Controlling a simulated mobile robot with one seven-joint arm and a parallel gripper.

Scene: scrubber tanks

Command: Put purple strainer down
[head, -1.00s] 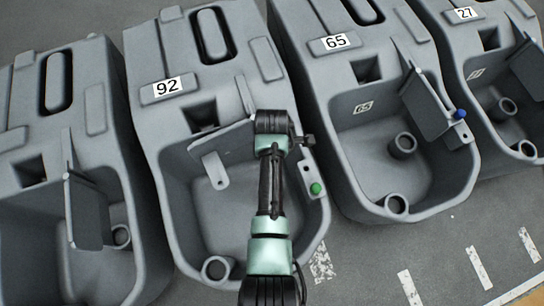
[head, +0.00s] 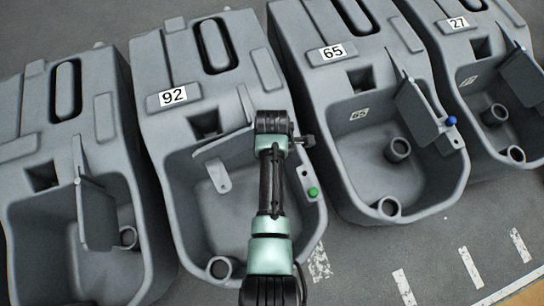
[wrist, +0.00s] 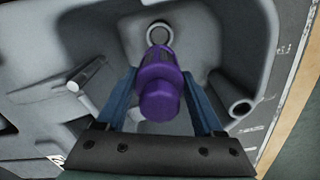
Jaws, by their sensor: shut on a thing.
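The purple strainer (wrist: 160,85) shows in the wrist view, between the two blue fingers of my gripper (wrist: 160,76). My gripper is shut on it and holds it over the inside of a grey tank. In the head view my arm reaches over the tank marked 92 (head: 173,96). The strainer and the fingers are hidden there behind my arm. I cannot tell how far the strainer is from the tank floor. A light round pipe end (wrist: 159,34) lies just beyond the strainer in the wrist view.
The tank marked 65 (head: 400,170) stands on the right, with a blue knob (head: 451,121). The tank marked 27 (head: 458,23) is beyond it. An unlabelled tank (head: 60,150) is on the left. Tank 92 has a raised flap and a green knob (head: 313,192) on its rim.

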